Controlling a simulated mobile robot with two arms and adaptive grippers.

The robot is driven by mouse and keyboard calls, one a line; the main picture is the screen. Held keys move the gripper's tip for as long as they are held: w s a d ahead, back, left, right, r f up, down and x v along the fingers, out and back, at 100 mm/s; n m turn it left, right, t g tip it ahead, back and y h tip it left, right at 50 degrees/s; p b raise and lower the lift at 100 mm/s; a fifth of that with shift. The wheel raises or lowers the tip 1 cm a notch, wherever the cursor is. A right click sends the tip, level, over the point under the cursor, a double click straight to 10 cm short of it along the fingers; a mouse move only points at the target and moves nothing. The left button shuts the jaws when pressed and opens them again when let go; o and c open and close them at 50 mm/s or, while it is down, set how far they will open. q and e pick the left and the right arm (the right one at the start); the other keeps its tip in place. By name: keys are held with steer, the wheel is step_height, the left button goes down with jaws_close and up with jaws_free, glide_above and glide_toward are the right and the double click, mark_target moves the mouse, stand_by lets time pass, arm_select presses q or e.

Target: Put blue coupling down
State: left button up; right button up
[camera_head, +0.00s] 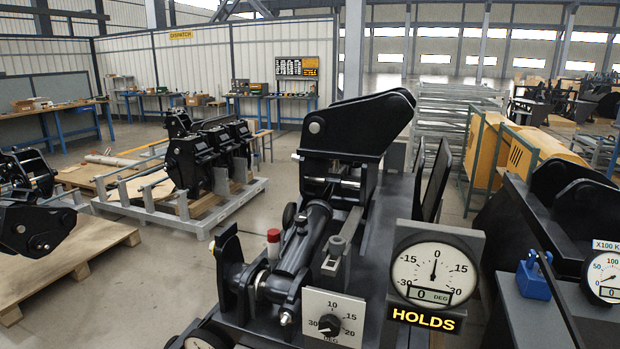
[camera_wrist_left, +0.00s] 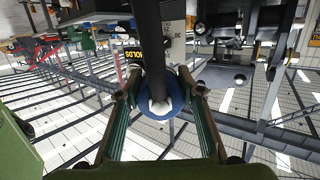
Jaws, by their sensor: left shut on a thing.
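The blue coupling (camera_wrist_left: 174,97) shows in the left wrist view as a round blue piece with a pale centre. My left gripper (camera_wrist_left: 163,88) is shut on it, with one finger on each side. A thick dark cylinder comes down from the top of that view in front of the coupling and hides part of it. I cannot tell whether the cylinder is joined to the coupling. Neither gripper shows in the head view, and the coupling is not clearly seen there.
A black test stand (camera_head: 380,240) with a HOLDS dial (camera_head: 436,268) and angle knob plate (camera_head: 333,318) fills the middle. A small blue block (camera_head: 533,275) sits on the right bench. A pallet (camera_head: 75,235) and grey rack (camera_head: 180,215) stand left, with open floor between.

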arm_select(q)
steer(key=shift+s+a+f, duration=0.1)
steer(key=shift+s, duration=0.05)
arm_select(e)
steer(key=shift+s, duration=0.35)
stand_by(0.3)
